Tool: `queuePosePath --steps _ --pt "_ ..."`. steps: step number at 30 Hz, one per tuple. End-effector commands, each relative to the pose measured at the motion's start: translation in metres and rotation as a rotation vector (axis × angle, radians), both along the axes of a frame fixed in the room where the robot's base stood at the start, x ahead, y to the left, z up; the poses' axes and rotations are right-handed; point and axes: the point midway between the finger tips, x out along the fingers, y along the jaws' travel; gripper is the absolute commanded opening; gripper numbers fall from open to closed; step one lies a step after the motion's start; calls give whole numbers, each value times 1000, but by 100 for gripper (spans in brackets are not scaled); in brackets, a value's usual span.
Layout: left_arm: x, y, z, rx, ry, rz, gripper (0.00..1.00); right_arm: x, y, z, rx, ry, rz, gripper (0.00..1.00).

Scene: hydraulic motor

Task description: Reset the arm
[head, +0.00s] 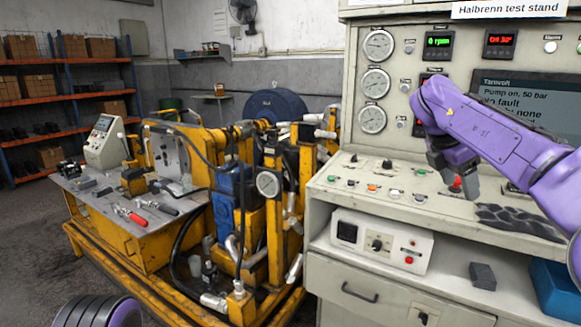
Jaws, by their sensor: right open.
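My right arm (480,130) is purple and reaches in from the right, in front of the test stand's control panel (350,185). Its dark grey gripper (456,178) points down over the right part of the sloped panel. The gripper is open, and I see nothing held in it. A red button (456,185) shows right by the fingertips; I cannot tell whether they touch it. My left gripper is out of the picture; only a ribbed dark and purple part of mine shows at the bottom left.
The stand has gauges (373,82), a screen (520,100) and a small control box (382,243) on its lower shelf. A dark block (483,276) and a blue bin (556,290) are at the right. A yellow machine rig (250,215) stands left; shelving (65,100) is behind.

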Motion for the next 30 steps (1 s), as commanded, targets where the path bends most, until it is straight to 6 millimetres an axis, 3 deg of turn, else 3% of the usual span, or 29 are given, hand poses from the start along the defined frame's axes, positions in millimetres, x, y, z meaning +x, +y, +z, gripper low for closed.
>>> queuePosePath --steps 8,11,14,17,18,22,26,29,30 --pt "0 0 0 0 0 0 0 26 -13 -31 -469 242 389 64" --pt "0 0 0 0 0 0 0 40 -9 -59 -678 401 583 64" --pt "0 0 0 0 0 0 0 52 1 -99 -891 599 812 64" --pt "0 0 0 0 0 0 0 57 18 -153 -1084 816 1066 64" --pt "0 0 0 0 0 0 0 56 26 -179 -1159 909 1181 64" --pt "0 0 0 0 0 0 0 34 52 -272 -1353 1192 1570 64" --pt "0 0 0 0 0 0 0 -13 71 -358 -1461 1406 1939 64" --pt "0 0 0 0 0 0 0 -62 81 -416 -1496 1526 2222 64" --pt "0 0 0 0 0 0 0 -85 83 -437 1459 -1521 -2272 64"
